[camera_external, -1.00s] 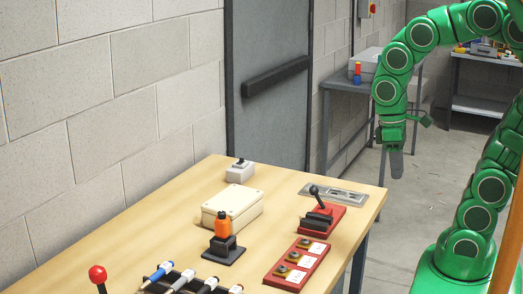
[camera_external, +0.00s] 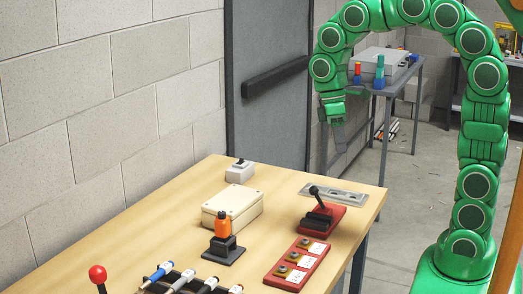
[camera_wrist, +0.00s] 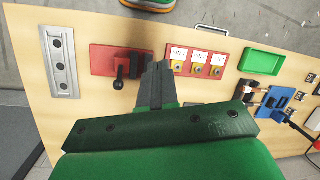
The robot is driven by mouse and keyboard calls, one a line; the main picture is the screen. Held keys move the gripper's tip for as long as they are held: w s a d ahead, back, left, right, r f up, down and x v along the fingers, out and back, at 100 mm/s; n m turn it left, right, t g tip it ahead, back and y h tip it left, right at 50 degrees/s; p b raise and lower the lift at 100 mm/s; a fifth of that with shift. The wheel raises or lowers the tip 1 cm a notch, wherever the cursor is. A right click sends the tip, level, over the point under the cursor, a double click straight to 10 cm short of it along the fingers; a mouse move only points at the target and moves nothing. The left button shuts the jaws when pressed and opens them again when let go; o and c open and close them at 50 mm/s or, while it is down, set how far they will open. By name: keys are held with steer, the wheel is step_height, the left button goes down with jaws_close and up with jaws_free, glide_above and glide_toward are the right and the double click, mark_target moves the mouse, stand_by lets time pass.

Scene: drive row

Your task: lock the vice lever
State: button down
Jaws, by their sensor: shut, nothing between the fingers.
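The vice (camera_external: 331,224) has a red base with dark blocks and stands near the right edge of the wooden table. Its black lever (camera_external: 317,198) has a round knob and leans up and to the left in the external view. In the wrist view the red base (camera_wrist: 101,59) and the black lever (camera_wrist: 119,72) lie just left of my fingers. My gripper (camera_external: 341,152) hangs above and behind the vice, pointing down, apart from it. The gripper (camera_wrist: 156,70) is shut and empty; its fingers hide the table just right of the vice.
A metal plate (camera_external: 345,196) lies behind the vice. A red panel with key switches (camera_external: 278,280) is in front. An orange-handled device (camera_external: 222,228) and a cream box (camera_external: 235,204) stand left. A green tray (camera_wrist: 260,62) shows in the wrist view.

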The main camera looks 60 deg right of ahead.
steer(key=n, duration=0.1)
glide_above(318, 199)
steer(key=w, duration=0.3)
step_height(318, 199, down, 2)
steer(key=w+d+f+n+g+y, duration=0.1)
steer(key=w+d+f, duration=0.5)
steer(key=w+d, duration=0.2)
steer(key=shift+y, duration=0.3)
steer(key=shift+d, duration=0.1)
steer(key=s+a+f, duration=0.5)
steer(key=s+f, duration=0.1)
steer(key=f, duration=0.2)
steer(key=shift+s+f, duration=0.15)
steer(key=shift+f, duration=0.1)
stand_by(0.3)
steer(key=shift+a, duration=0.1)
